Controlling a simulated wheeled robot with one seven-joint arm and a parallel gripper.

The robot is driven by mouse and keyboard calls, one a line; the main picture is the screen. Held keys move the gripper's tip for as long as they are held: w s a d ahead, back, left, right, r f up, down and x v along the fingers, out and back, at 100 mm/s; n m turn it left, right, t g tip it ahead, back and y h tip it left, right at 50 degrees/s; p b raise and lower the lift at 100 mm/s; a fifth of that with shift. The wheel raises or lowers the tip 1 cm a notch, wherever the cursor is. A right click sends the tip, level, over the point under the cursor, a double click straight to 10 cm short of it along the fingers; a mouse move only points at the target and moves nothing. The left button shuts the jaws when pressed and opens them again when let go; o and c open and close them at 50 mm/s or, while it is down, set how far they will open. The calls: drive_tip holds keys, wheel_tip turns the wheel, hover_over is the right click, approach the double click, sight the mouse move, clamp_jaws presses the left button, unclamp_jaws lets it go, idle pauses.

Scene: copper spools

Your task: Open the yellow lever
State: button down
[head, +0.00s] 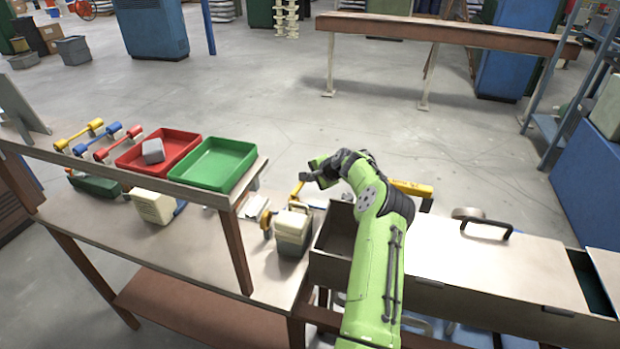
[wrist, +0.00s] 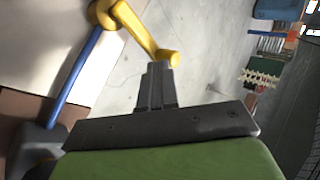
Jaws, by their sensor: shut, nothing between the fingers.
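A yellow lever (wrist: 138,30) shows in the wrist view, with a round hub at upper left and an arm ending in a short grip at lower right. My gripper (wrist: 157,72) is shut and empty, its tips right by that grip; I cannot tell whether they touch. In the head view my gripper (head: 308,177) is beside a yellow bar (head: 297,188) at the bench's far edge, which looks like the same lever. My arm hides part of this area.
A cream block (head: 292,230) stands below my gripper. A black-handled metal lid (head: 470,255) lies at right.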

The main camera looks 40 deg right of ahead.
drive_tip(key=shift+w+f, duration=0.25)
drive_tip(key=shift+w+a+r+b, duration=0.1)
drive_tip(key=shift+w+b, duration=0.25)
drive_tip(key=shift+w, duration=0.35)
drive_tip(key=shift+r, duration=0.1)
